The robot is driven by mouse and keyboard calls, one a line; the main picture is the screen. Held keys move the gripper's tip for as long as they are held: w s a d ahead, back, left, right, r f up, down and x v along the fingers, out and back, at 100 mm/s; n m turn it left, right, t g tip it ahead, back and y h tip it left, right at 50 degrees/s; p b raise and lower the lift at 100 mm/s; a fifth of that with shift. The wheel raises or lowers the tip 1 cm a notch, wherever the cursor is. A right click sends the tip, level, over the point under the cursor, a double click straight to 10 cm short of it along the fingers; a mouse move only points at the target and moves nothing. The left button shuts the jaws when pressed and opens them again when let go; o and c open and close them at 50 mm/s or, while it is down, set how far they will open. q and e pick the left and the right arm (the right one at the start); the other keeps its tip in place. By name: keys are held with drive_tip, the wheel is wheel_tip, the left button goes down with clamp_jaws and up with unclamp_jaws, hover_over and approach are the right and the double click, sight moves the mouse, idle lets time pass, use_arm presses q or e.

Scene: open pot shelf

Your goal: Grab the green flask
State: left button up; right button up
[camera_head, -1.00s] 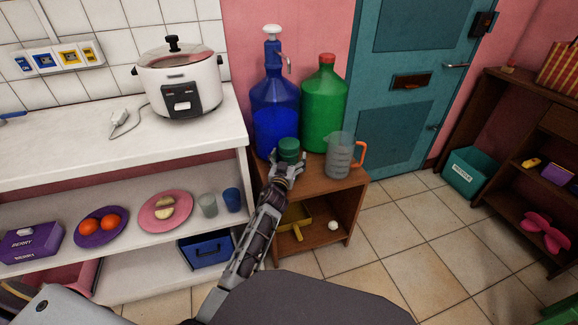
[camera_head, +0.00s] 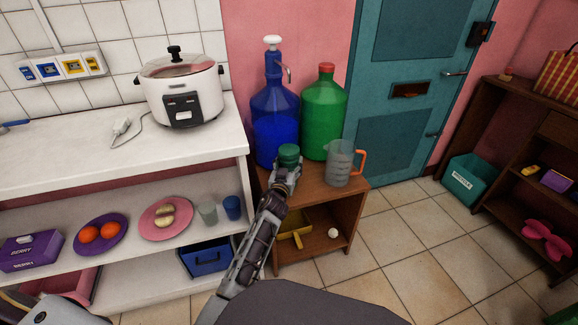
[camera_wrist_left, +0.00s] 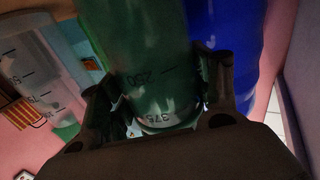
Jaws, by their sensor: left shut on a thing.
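In the left wrist view the flask (camera_wrist_left: 150,70) shows measuring marks and sits between the two fingers (camera_wrist_left: 162,105). The gripper hides the flask's lower part in the head view, so I cannot tell whether it touches the stand. My right gripper is not in view.
The blue pump bottle (camera_head: 275,115) and large green bottle (camera_head: 323,115) stand close behind the flask. A clear jug with an orange handle (camera_head: 339,163) stands to its right. The white counter (camera_head: 100,150) is at left. Tiled floor (camera_head: 400,245) lies open at right.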

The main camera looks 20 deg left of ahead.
sight(289, 148)
use_arm(q)
wheel_tip(289, 148, up, 7)
drive_tip(key=p, duration=0.3)
drive_tip(key=shift+r+p, duration=0.45)
drive_tip(key=shift+r, duration=0.6)
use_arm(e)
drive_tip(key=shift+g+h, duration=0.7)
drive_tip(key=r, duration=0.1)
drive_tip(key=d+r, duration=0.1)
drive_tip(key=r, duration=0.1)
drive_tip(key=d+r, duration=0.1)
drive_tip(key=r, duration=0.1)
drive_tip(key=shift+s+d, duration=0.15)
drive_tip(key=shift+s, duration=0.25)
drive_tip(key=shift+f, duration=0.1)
